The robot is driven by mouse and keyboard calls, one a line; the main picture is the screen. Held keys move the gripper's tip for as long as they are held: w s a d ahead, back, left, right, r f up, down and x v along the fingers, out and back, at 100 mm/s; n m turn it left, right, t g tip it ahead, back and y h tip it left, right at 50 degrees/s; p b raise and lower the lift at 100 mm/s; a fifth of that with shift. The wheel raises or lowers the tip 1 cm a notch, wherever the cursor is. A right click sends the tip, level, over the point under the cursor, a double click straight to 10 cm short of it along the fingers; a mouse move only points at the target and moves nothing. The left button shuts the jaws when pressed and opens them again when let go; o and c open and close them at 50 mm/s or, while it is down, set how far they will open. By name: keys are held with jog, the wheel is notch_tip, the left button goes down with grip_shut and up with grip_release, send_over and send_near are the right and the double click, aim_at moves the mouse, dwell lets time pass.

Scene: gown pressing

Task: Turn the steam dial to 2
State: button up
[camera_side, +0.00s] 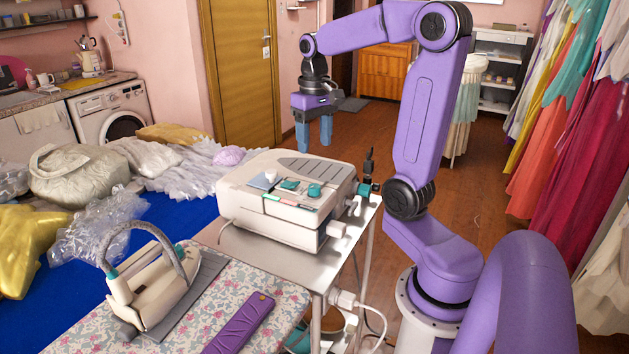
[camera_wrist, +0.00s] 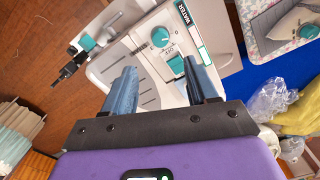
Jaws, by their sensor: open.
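The steam station (camera_side: 275,222) is a cream box on a metal stand in the side view. A round teal dial (camera_side: 314,190) sits on its top panel. In the wrist view the teal dial (camera_wrist: 160,37) has a pale pointer mark; its scale numbers are too small to read. A teal switch (camera_wrist: 176,65) sits beside it, near an "OFF" label. My gripper (camera_side: 313,147) hangs above and behind the station with blue fingers pointing down, apart from the panel. In the wrist view my gripper (camera_wrist: 160,66) is open and empty, the dial showing beyond the gap between the fingertips.
A second teal knob (camera_side: 365,189) and a black upright fitting (camera_side: 368,165) stand at the station's right side. A steam iron (camera_side: 150,285) rests on the floral board (camera_side: 285,303) in front, beside a purple strip (camera_side: 240,325). Space around my gripper is clear.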

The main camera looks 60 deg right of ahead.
aim_at(314, 186)
notch_tip(314, 186, down, 11)
jog(key=shift+f, duration=0.15)
dwell(0.4)
jog(key=c, duration=1.1)
